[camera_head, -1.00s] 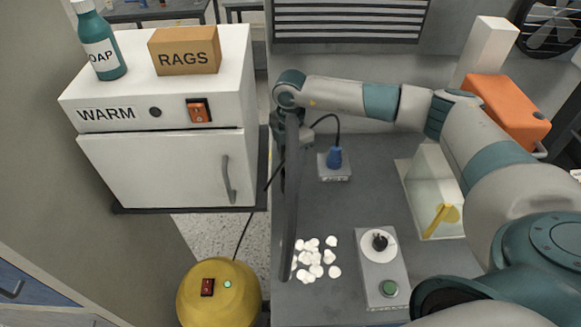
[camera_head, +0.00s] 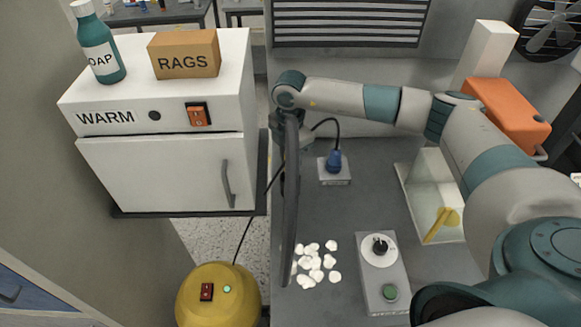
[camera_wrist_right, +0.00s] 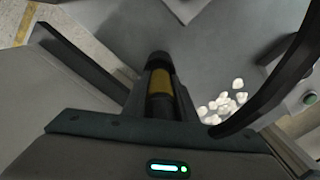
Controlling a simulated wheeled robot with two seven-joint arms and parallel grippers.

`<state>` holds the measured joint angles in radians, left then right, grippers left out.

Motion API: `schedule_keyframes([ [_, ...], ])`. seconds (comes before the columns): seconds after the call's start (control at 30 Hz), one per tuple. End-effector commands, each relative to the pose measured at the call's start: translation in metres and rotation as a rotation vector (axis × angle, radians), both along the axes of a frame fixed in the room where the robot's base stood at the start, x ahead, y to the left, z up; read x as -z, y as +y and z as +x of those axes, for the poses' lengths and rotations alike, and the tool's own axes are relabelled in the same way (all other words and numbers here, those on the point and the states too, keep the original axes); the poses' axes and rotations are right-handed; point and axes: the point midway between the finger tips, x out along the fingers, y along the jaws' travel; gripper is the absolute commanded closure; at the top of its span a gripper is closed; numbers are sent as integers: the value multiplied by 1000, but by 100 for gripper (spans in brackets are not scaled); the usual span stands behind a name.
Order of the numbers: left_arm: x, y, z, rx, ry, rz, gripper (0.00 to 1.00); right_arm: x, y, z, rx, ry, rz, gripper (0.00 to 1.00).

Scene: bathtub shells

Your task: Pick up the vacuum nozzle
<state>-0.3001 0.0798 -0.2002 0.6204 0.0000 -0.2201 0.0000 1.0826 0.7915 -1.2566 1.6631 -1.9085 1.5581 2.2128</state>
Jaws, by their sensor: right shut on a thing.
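The vacuum nozzle (camera_wrist_right: 160,84) is a dark tube with a yellow band in the right wrist view. My right gripper (camera_wrist_right: 158,98) is shut on it, with the nozzle between its fingers, above the grey worktop. In the head view, my right wrist is over the worktop's left side, and the nozzle and fingers are mostly hidden. A dark hose (camera_head: 291,205) hangs there and also curves across the right of the wrist view (camera_wrist_right: 272,92). The yellow vacuum body (camera_head: 218,312) stands at bottom left, with a red switch and lit green lamp. My left gripper is out of view.
Several white pieces (camera_head: 315,262) lie on the grey worktop (camera_head: 350,215). Near them are a box with a dial and green button (camera_head: 380,275), a blue device on a cable (camera_head: 334,162) and a clear-walled bin (camera_head: 425,180). A white warming cabinet (camera_head: 165,170) stands left.

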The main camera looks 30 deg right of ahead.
Motion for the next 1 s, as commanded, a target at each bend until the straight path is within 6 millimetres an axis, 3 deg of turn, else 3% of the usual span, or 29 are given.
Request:
schedule_keyframes([
  [0.6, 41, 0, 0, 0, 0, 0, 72, -85, 0, 1, -1, -3, 1, 97],
  [1.0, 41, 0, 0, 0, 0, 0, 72, -93, 0, 0, -1, -2, 0, 97],
])
